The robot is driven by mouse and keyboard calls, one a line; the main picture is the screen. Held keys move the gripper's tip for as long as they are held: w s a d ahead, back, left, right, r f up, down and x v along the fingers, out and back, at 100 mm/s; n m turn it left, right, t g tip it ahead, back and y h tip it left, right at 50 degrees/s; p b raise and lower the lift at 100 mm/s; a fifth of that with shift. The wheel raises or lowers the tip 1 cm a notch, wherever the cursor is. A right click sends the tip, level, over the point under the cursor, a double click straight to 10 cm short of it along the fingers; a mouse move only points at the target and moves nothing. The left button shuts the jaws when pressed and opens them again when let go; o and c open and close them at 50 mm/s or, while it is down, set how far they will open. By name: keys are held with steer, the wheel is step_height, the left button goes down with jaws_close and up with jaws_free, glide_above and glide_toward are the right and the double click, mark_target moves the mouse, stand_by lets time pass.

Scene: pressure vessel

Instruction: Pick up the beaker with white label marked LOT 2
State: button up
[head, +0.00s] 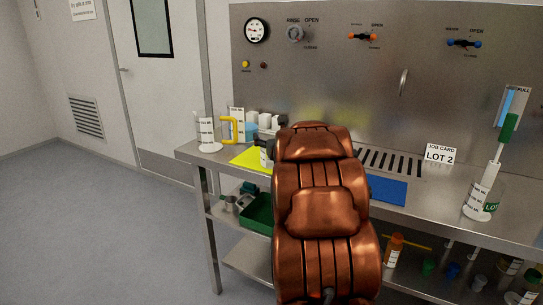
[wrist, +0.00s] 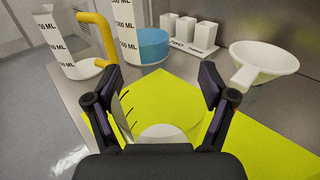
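My gripper (wrist: 162,85) is in the wrist view with its two dark fingers spread wide above a yellow mat (wrist: 245,135). A clear vessel with dark tick marks and a pale round base (wrist: 165,136) shows between the fingers. It looks like a beaker; I cannot tell whether the fingers touch it. No LOT 2 label is readable on it. In the head view, a small white marked piece (head: 265,157) shows on the mat beside my arm, which hides my gripper and much of the mat. The job card (head: 439,154) reads LOT 2.
A blue mat (head: 388,190) looks clear.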

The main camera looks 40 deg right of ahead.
steer(key=c, duration=1)
